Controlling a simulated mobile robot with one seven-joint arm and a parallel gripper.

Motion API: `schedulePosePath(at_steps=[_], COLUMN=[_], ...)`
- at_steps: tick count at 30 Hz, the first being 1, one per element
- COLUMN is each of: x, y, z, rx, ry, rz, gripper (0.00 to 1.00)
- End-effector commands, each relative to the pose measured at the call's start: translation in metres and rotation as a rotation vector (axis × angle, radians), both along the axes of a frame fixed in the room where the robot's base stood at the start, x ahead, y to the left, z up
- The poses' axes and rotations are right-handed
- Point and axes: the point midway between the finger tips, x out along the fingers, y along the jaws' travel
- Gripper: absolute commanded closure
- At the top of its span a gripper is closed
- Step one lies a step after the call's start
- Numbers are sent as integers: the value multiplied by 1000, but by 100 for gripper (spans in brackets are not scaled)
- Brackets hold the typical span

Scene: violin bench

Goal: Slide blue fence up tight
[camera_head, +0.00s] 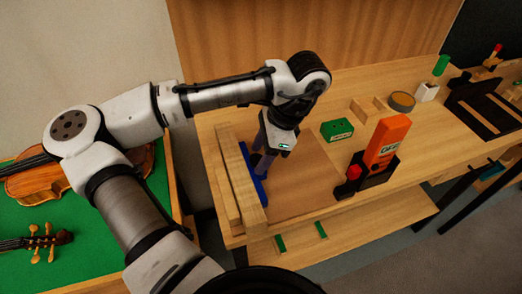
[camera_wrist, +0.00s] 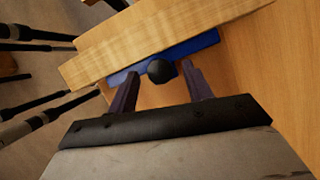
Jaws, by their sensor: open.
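The blue fence (camera_head: 261,193) is a long, low bar on the bench. It lies along the right side of a pale wooden strip (camera_head: 254,206). In the wrist view the blue fence (camera_wrist: 205,42) runs beside the wooden strip (camera_wrist: 160,35), and I cannot tell whether they touch. A round black knob (camera_wrist: 161,71) stands at the fence's near side. My gripper (camera_head: 262,165) points down over the fence. In the wrist view my gripper (camera_wrist: 160,88) is open, with the knob between its fingertips and a gap on either side. In the head view my gripper hides part of the fence.
A green box (camera_head: 337,129), an orange device (camera_head: 386,143) in a black holder and a round tin (camera_head: 402,102) stand on the bench (camera_head: 330,85) to the right. A brown board area (camera_head: 303,170) right of the fence is clear. Violins (camera_head: 42,178) lie on green at left.

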Motion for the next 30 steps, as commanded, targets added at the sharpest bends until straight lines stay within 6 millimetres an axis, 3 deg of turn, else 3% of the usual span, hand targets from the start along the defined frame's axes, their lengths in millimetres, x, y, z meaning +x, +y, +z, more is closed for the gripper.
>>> schedulePosePath(at_steps=[5,17,30], x=[0,0,-1], y=[0,0,3], z=[0,0,2], rx=[0,0,0], ry=[0,0,2], rz=[0,0,1], gripper=[50,100,100])
